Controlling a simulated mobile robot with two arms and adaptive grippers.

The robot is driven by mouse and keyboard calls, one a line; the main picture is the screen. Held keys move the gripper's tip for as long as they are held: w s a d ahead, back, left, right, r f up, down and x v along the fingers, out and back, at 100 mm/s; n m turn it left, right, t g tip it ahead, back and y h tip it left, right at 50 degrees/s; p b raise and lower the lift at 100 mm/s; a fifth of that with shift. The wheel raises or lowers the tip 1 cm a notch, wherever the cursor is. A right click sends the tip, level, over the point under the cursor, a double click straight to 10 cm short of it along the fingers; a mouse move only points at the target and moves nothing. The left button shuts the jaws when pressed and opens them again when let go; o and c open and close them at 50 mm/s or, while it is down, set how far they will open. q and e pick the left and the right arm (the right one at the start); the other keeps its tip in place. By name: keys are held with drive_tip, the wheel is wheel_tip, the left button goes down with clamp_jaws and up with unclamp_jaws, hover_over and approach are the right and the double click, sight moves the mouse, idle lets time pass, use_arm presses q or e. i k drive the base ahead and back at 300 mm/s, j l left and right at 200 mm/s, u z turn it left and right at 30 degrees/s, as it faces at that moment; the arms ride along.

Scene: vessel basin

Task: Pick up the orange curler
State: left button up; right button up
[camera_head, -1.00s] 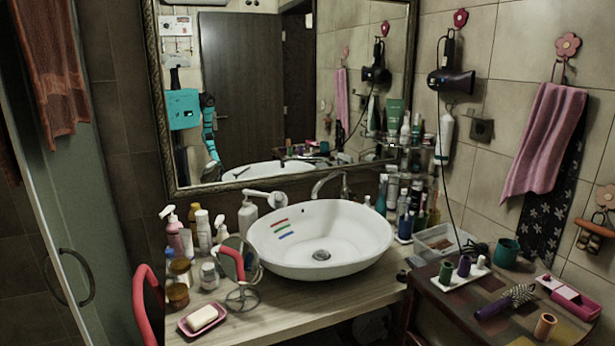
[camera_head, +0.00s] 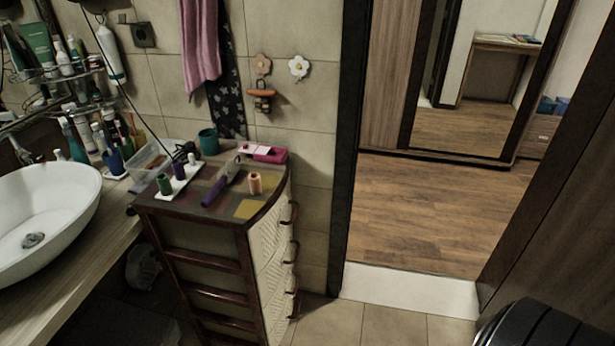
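The orange curler (camera_head: 255,183) is a small, pale orange cylinder. Neither of my grippers is in view.
The white basin (camera_head: 45,215) is at left. Open floor and a doorway (camera_head: 420,215) lie to the right. A black bin (camera_head: 535,328) stands at lower right.

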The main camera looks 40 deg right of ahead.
sight(255, 184)
drive_tip(key=z, duration=0.8)
